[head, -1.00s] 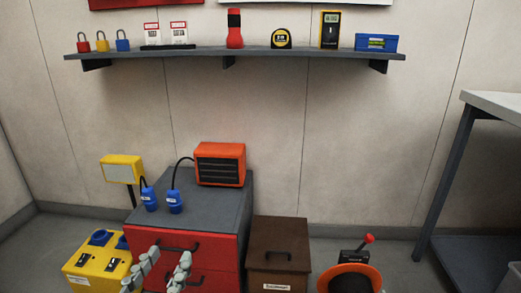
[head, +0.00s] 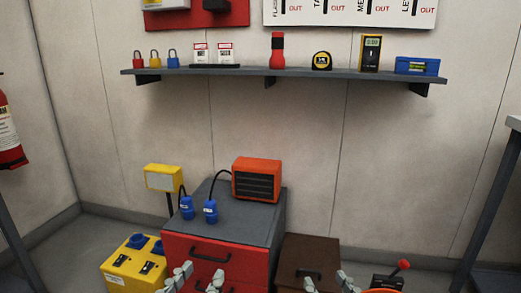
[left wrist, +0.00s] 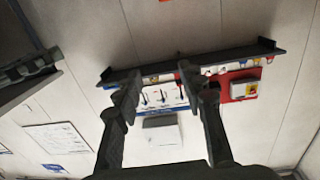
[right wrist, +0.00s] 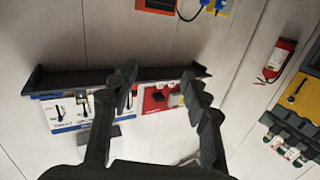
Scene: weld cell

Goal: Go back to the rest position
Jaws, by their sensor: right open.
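My left gripper (head: 196,279) is at the bottom edge of the head view, in front of the red drawer cabinet (head: 180,248). In the left wrist view its two dark fingers (left wrist: 160,90) stand apart with nothing between them. My right gripper (head: 328,284) is at the bottom edge of the head view, in front of the brown box (head: 312,252). In the right wrist view its fingers (right wrist: 160,88) are spread and empty. Neither gripper is seen touching anything.
A wall shelf (head: 250,73) holds padlocks, a flashlight, a tape measure and other tools. An orange heater (head: 257,180) and blue plugs (head: 210,211) sit on the cabinet. A yellow socket box (head: 133,266) stands left. A fire extinguisher (head: 8,135) hangs far left.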

